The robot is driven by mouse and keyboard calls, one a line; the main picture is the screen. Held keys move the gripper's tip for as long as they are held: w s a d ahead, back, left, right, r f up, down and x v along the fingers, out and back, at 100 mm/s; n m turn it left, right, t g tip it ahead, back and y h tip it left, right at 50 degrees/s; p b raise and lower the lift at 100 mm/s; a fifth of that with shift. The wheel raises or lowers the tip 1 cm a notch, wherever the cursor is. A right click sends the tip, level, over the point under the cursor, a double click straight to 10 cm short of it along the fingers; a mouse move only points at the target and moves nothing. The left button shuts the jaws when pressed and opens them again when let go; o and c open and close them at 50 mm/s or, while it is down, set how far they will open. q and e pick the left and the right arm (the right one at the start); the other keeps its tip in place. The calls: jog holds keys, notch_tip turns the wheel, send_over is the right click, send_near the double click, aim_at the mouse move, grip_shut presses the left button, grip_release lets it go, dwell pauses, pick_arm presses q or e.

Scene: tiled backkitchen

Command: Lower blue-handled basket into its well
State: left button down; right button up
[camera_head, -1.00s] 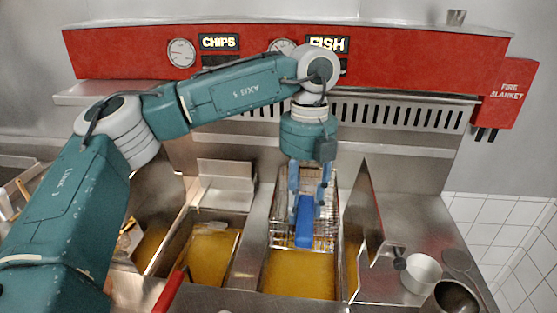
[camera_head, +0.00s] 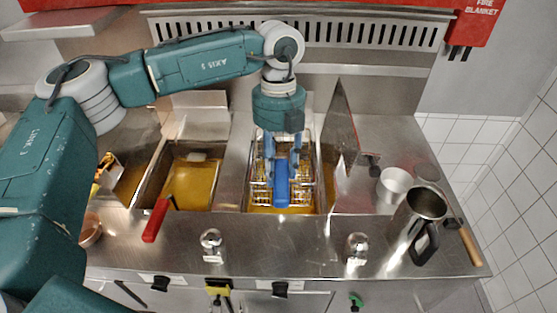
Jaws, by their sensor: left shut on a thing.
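The blue-handled wire basket (camera_head: 302,190) is at the right-hand well (camera_head: 317,209), with yellow oil showing around and beneath its mesh. Its blue handle (camera_head: 281,190) points toward the front. My left gripper (camera_head: 281,163) is shut on the handle from above, at its far part. The basket looks low at the well's mouth, but I cannot tell how deep it sits. My right gripper is not in view.
A neighbouring oil well (camera_head: 190,185) with a red handle (camera_head: 156,220) lies to the left. An upright metal splash panel (camera_head: 343,130) stands close on the right. A white pot (camera_head: 394,185) and a steel jug (camera_head: 421,211) stand on the right counter. Two knobs stand along the front.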

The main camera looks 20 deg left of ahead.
pick_arm(q)
notch_tip(320, 180, down, 15)
jog(key=b, duration=0.9)
jog(key=shift+r, duration=0.1)
jog(key=shift+f+b, duration=0.2)
jog(key=shift+b, duration=0.15)
